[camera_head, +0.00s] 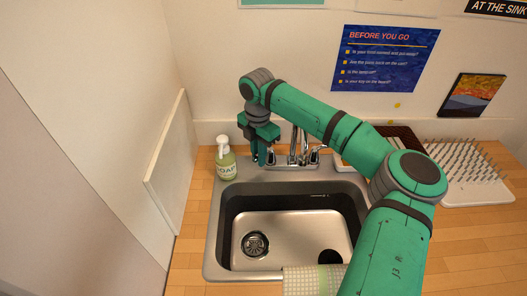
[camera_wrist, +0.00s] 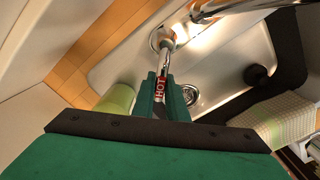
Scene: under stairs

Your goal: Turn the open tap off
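The chrome tap (camera_head: 293,150) stands at the back of the sink, with a lever handle on each side. My gripper (camera_head: 262,160) points down over the left handle. In the wrist view the handle marked HOT (camera_wrist: 160,88) runs between the two green fingers of my gripper (camera_wrist: 164,92). The fingers stand apart on either side of it; firm contact cannot be made out. The right handle (camera_head: 317,153) is partly visible beside my arm. I cannot make out a water stream from the spout in either view.
A green soap bottle (camera_head: 226,163) stands close left of my gripper. The steel sink (camera_head: 300,228) lies in front, with a checked cloth (camera_head: 313,281) over its front edge. A dish rack (camera_head: 463,170) stands at the right. A white panel (camera_head: 168,165) rises on the left.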

